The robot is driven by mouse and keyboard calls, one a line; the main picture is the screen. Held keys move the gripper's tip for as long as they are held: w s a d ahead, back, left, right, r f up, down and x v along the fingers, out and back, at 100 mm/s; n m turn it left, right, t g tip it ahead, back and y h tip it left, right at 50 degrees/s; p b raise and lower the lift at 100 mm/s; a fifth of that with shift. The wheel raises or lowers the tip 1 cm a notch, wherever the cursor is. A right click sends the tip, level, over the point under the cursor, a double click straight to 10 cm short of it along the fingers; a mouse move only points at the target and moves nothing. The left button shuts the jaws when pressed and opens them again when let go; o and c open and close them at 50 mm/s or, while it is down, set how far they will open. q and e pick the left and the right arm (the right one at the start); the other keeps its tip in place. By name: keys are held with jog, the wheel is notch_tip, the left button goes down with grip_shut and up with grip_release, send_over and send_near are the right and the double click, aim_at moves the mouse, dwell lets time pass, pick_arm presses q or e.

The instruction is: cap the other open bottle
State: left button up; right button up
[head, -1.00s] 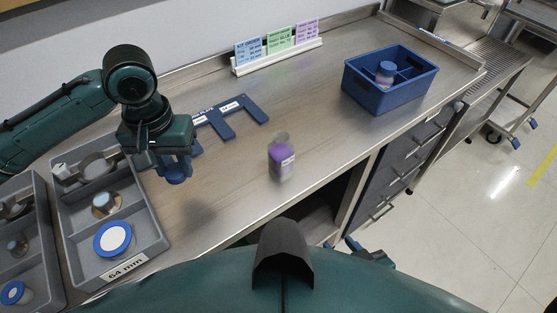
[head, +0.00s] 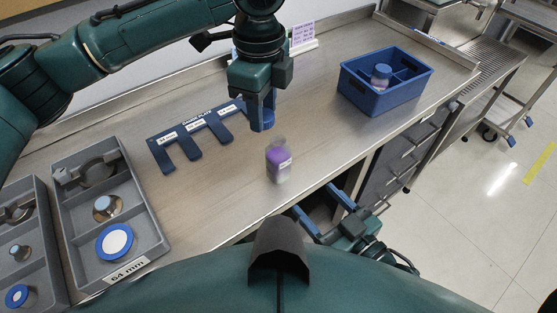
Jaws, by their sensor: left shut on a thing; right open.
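A clear bottle with purple contents (head: 279,163) stands upright on the steel bench, and no cap shows on its top. My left gripper (head: 264,112) is shut on a blue cap (head: 262,125), largely hidden by the fingers. It is above and slightly left of the bottle in the picture, apart from it. My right gripper (head: 323,211) is open and empty, low at the bench's front edge, right of and below the bottle. Another bottle with a blue cap (head: 381,74) stands in the blue divided bin (head: 384,101).
A grey tray (head: 152,231) labelled 64 mm holds a blue-rimmed ring (head: 115,241) and metal parts; another grey tray (head: 42,257) stands left. A blue slotted gauge plate (head: 182,138) lies behind. Label cards (head: 303,33) stand at the back. Bench right of the bottle is clear.

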pick_arm(q)
jog(key=d+r+m, duration=0.1)
jog(key=m, duration=0.1)
jog(key=d+r+m, duration=0.1)
jog(key=m, duration=0.1)
jog(key=shift+d, duration=0.3)
pick_arm(e)
jog(key=shift+a+r+n+y, duration=0.2)
jog(key=shift+r+y, duration=0.1)
jog(key=shift+r, duration=0.1)
jog(key=shift+a+r+n+y, duration=0.1)
jog(key=shift+r+n+y, duration=0.1)
jog(key=shift+r+y, duration=0.15)
jog(key=shift+w, duration=0.1)
jog(key=x, duration=1.2)
jog(key=shift+r, duration=0.1)
jog(key=shift+c, duration=0.4)
pick_arm(q)
jog(key=shift+f, duration=0.1)
pick_arm(e)
grip_shut()
pick_arm(q)
send_over(279, 141)
jog(key=shift+f, duration=2.45)
jog(key=shift+f, duration=0.1)
jog(key=shift+f, duration=0.8)
